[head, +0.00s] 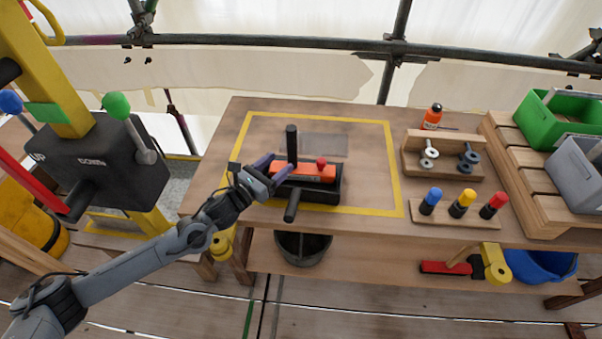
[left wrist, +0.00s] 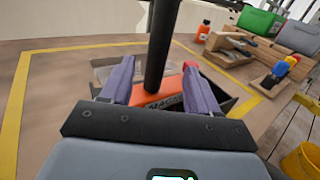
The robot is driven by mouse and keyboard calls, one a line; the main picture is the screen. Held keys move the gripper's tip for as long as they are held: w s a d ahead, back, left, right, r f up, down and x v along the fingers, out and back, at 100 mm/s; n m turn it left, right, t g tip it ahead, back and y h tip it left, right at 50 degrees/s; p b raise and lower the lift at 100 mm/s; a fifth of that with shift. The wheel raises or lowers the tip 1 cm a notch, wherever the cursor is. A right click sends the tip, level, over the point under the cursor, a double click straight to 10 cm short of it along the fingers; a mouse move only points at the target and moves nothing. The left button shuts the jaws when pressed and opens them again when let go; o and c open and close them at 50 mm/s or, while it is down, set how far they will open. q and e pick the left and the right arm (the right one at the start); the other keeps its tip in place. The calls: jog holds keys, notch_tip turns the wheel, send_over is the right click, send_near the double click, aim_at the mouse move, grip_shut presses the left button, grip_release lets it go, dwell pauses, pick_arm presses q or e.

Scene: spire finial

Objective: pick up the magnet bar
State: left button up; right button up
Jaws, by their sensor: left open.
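The magnet bar (head: 305,172) is orange with a red knob on its right end. It lies in a black holder (head: 318,197) on the bench, with a black upright post (head: 291,143) at its left part and a black handle jutting to the front. My left gripper (head: 276,166) is open at the left end of the bar. In the left wrist view the bar (left wrist: 158,100), with partly hidden lettering, and the post (left wrist: 160,45) show between the two spread purple fingers. Whether the fingers touch the bar cannot be told. My right gripper is not in view.
A yellow taped outline (head: 397,170) surrounds the holder. To the right stand a wooden rack with rings (head: 443,158), a block with blue, yellow and red-topped pegs (head: 459,210), and an orange bottle (head: 432,117). Green (head: 562,115) and grey bins stand at the far right.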

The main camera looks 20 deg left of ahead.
aim_at(289, 154)
pick_arm(q)
jog(key=x, duration=0.4)
jog(key=shift+b, duration=0.3)
jog(key=shift+w+d, duration=0.1)
jog(key=shift+w, duration=0.25)
jog(key=shift+b+x, duration=0.8)
jog(key=shift+x, duration=1.45)
jog(key=shift+r, duration=0.1)
grip_shut()
jog(key=shift+r, duration=0.1)
